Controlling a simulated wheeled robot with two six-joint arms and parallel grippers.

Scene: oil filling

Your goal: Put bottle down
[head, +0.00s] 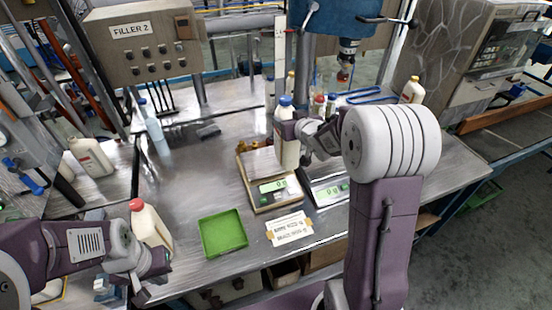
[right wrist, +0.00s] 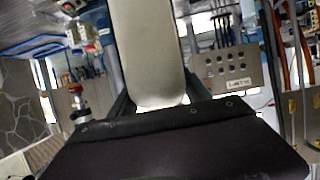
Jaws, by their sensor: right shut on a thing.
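A white bottle with a blue cap (head: 287,150) stands upright in my right gripper (head: 296,132), over or on the front-left scale (head: 279,196). In the right wrist view the pale bottle (right wrist: 148,50) fills the space between the fingers. The right gripper is shut on it. I cannot tell whether the bottle's base touches the scale. My left gripper (head: 132,292) is at the lower left, near a white bottle with a red cap (head: 150,226); its finger gap is not clear.
A green tray (head: 222,233) and a paper label (head: 289,228) lie at the front of the metal table. A second scale (head: 331,192) stands right of the first. More bottles stand behind, one at the right (head: 412,90).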

